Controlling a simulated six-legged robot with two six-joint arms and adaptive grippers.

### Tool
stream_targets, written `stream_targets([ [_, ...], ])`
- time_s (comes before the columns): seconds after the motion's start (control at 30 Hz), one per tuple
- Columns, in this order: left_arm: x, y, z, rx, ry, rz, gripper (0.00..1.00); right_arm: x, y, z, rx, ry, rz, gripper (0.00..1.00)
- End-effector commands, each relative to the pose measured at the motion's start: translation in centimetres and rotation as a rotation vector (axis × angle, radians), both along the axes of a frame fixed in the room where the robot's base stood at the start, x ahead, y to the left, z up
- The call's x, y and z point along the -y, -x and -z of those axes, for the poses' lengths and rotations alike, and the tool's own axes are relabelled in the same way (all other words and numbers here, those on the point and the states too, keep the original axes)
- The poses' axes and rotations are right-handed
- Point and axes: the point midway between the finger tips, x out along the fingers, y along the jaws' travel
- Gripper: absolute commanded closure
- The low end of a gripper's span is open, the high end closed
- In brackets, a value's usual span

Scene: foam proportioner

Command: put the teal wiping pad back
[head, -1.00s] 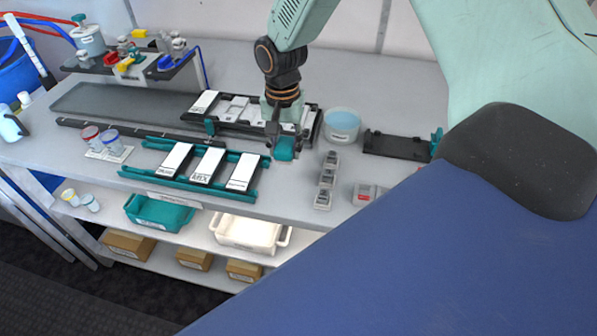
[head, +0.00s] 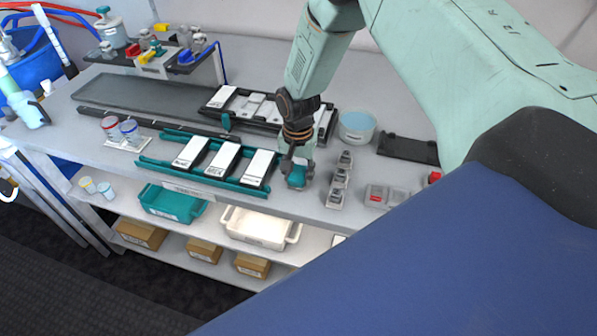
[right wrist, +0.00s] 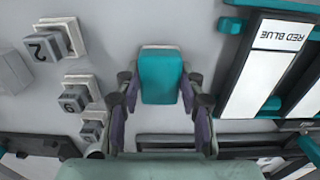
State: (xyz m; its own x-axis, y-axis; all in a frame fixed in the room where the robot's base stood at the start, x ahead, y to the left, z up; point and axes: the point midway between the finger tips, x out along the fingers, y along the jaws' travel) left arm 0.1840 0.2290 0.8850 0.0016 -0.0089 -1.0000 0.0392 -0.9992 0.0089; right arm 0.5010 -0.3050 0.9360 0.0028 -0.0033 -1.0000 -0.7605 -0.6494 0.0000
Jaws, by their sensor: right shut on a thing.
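The teal wiping pad (head: 296,180) is at the tip of my right gripper (head: 297,168), over the grey bench near its front edge. It sits between the teal rack of labelled white strips and the column of small grey blocks. In the right wrist view the pad (right wrist: 161,77) lies between the two fingers of my right gripper (right wrist: 160,92), which is shut on it. A pale grey edge shows at the pad's far end. I cannot tell whether the pad touches the bench. My left gripper is not in view.
The teal strip rack (head: 258,187) is left of the pad. Numbered grey blocks (head: 340,183) stand close on its right. Behind are a blue-topped tub (head: 357,126), a black tray (head: 405,149) and a black rack (head: 216,101). Bins stand on the shelf below.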

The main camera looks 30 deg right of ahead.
Motion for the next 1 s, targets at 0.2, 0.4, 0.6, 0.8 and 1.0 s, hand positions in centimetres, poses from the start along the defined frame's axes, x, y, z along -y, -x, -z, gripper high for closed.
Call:
stream_targets([
  [0.2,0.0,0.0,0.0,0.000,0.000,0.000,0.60,0.1,0.1,0.0,0.001,0.000,0.000,0.86],
  [0.4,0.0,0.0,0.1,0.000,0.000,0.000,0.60,0.1,0.1,0.2,0.000,0.000,0.000,0.53],
  [0.6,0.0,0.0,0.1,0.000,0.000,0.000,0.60,0.1,0.1,0.1,0.000,0.000,0.000,0.38],
  [0.8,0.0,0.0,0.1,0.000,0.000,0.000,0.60,0.1,0.0,0.1,0.000,0.000,0.000,0.38],
  [1.0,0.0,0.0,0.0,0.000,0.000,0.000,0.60,0.1,-0.1,-1.0,0.003,0.000,0.000,0.38],
])
